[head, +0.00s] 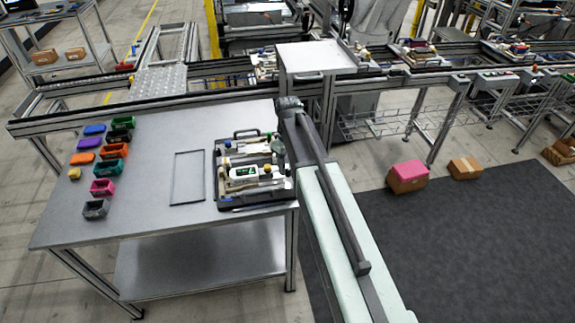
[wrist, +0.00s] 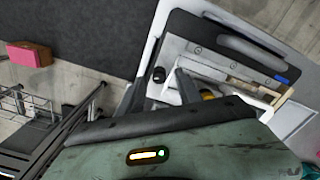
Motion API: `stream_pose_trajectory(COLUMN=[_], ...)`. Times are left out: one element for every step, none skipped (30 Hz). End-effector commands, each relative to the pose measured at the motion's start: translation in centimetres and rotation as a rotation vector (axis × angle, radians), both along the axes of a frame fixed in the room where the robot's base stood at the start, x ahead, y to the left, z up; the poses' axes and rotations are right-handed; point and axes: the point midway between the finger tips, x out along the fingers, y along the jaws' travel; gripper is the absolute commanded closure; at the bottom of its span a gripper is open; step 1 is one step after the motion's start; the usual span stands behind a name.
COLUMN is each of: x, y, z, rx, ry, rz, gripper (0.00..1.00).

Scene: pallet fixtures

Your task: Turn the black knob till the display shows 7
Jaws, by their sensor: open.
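The black pallet fixture (head: 226,203) lies on the grey table, with its handle at the far edge. A white unit with a small lit green display (head: 243,171) sits on it; the digit is too small to read surely. In the wrist view, a small black knob (wrist: 158,75) stands on a pale surface, to the left of my gripper (wrist: 190,84). My gripper is open, partly hidden by its own housing, and I see nothing between the jaws. A yellow part (wrist: 207,95) shows just beyond it. My arm covers the fixture's right side in the head view.
Several coloured bins (head: 103,187) and blocks stand on the left of the table (head: 150,225). A flat thin-rimmed rectangle (head: 187,178) lies beside the fixture. A rail runs along the back.

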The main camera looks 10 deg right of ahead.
Motion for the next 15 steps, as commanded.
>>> stream_pose_trajectory(x=[0.0, 0.0, 0.0, 0.0, 0.0, 0.0, 0.0, 0.0, 0.0, 0.0, 0.0, 0.0, 0.0, 0.0, 0.0], y=[0.0, 0.0, 0.0, 0.0, 0.1, 0.1, 0.1, 0.1, 0.1, 0.1, 0.1, 0.1, 0.1, 0.1, 0.1], z=[1.6, 2.2, 3.0, 3.6, 4.2, 4.9, 5.4, 5.9, 6.3, 6.5, 6.6, 6.7, 6.7, 6.6, 6.5], rx=[0.000, 0.000, 0.000, 0.000, 0.000, 0.001, 0.001, 0.001, 0.001, 0.001, 0.001, 0.001, 0.001, 0.001, 0.001], ry=[0.000, 0.000, 0.000, 0.000, 0.000, -0.001, -0.001, -0.001, -0.001, -0.001, 0.000, 0.000, 0.000, 0.000, 0.000], rz=[0.000, 0.000, 0.000, 0.001, 0.001, 0.001, 0.001, 0.001, 0.001, 0.001, 0.001, 0.001, 0.001, 0.001, 0.001], gripper=[0.59, 0.59, 0.59, 0.59, 0.59, 0.59, 0.59, 0.59, 0.59, 0.59, 0.59, 0.59, 0.59, 0.59, 0.59])
